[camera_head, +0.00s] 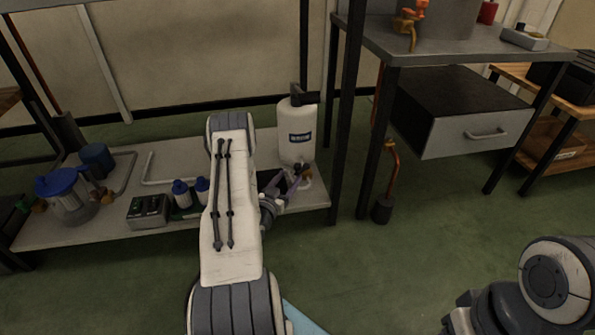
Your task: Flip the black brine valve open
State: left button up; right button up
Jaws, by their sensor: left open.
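A white brine jug (297,133) with a dark label and a black top stands upright on the low shelf. A small fitting (307,180) sits low on its front, partly brassy; its black valve lever is too small and too close to the gripper to make out. My left gripper (288,182) is open, just in front of the jug's base and beside the fitting. I cannot tell whether it touches the valve. My right arm shows at the lower right, with its gripper out of view.
The low shelf (100,226) also holds blue-capped bottles (181,194), a green-grey box (148,212) and a blue-lidded clear container (66,193). A dark post (346,120) stands right of the jug. A workbench with a drawer (480,133) is farther right. The green floor in front is open.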

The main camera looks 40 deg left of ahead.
aim_at(296, 169)
pick_arm(q)
jog(key=b+x, duration=0.1)
jog(key=x, duration=0.2)
jog(key=b+x, duration=0.1)
jog(key=x, duration=0.2)
jog(key=shift+f+b, duration=0.2)
jog(key=shift+b, duration=0.2)
jog(key=shift+w+a+r, duration=0.15)
jog(key=shift+w+r, duration=0.05)
jog(key=shift+w, duration=0.3)
grip_shut()
